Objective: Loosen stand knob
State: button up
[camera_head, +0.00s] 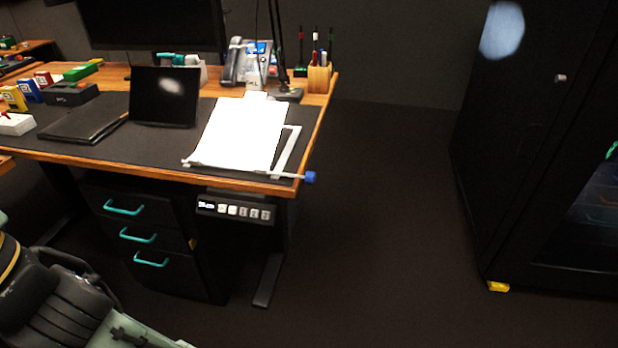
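A small blue knob (310,177) sticks out at the right end of a document stand's lower bar, at the front right corner of the desk. The stand (288,152) has a pale frame and holds white paper sheets (238,132) at a tilt. The knob lies just past the desk's right edge.
The wooden desk (150,162) has a dark mat, a tablet (165,97), a black folder (84,122) and a pen holder (319,78). Drawers (150,240) and a button panel (235,211) sit below. Open floor (380,220) lies between desk and dark cabinet (520,120).

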aim_at(310, 176)
jog(key=l+u, duration=0.2)
jog(key=l, duration=0.15)
jog(key=i+l+z, duration=0.1)
jog(key=z, duration=0.85)
jog(key=i, duration=0.05)
